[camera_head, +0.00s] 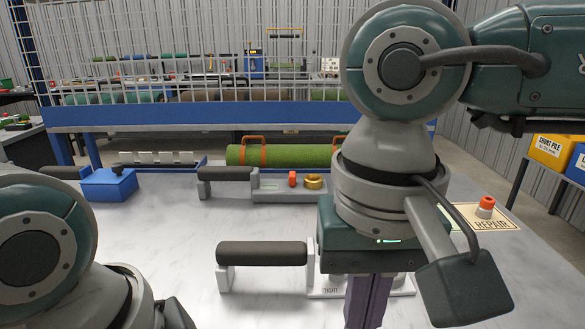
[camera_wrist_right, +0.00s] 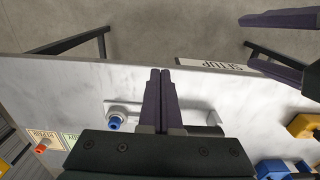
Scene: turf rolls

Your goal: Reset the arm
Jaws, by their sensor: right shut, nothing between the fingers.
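My right arm comes in from the right in the head view. Its gripper (camera_head: 368,305) points down over the white table, with the purple fingertips cut off by the lower edge. In the right wrist view the two fingers (camera_wrist_right: 160,75) lie together, shut and empty above the table. My left arm (camera_head: 70,270) fills the lower left corner of the head view, and its fingers are not seen there. Two purple fingers of my left gripper (camera_wrist_right: 278,46) show apart at the upper right of the right wrist view, beyond the table edge.
The white table (camera_head: 150,235) holds a dark roller on a stand (camera_head: 262,254), a second roller (camera_head: 225,173), a blue block (camera_head: 108,185) and a green turf roll (camera_head: 290,155). A red-topped button (camera_head: 486,207) stands by a REPAIR label. The left middle of the table is clear.

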